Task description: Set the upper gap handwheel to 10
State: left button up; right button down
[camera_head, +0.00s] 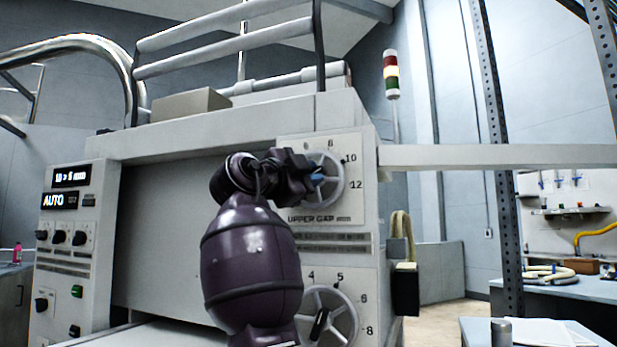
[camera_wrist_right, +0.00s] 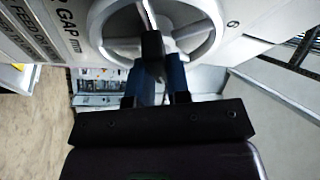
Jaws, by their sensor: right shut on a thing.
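The upper gap handwheel (camera_head: 333,187) is a grey spoked wheel on the upper right panel of the machine, with a dial around it showing 8, 10 and 12. My right gripper (camera_head: 318,177) is at the wheel's hub, and my dark arm hides the wheel's left part. In the right wrist view the gripper's blue fingers (camera_wrist_right: 160,72) are shut on the wheel's dark central handle (camera_wrist_right: 152,42), with the wheel rim (camera_wrist_right: 211,41) around it. The dial pointer is hidden or too small to read. My left gripper is not in view.
A lower handwheel (camera_head: 343,311) sits on the panel below, close beside my arm. The control panel (camera_head: 69,235) at left shows "10 > 6 mm" and "AUTO". A beam (camera_head: 490,156) juts out right of the upper panel. A blue bench (camera_head: 555,295) stands at right.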

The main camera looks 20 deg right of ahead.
jog(key=shift+f, duration=0.1)
jog(key=c, duration=1.2)
grip_release()
jog(key=shift+o, duration=0.6)
pick_arm(q)
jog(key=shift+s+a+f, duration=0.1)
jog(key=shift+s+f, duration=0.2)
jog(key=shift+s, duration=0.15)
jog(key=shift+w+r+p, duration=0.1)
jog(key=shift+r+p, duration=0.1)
jog(key=shift+p, duration=0.3)
pick_arm(e)
jog(key=v, duration=1)
jog(key=shift+s+a, duration=0.15)
jog(key=shift+a, duration=0.25)
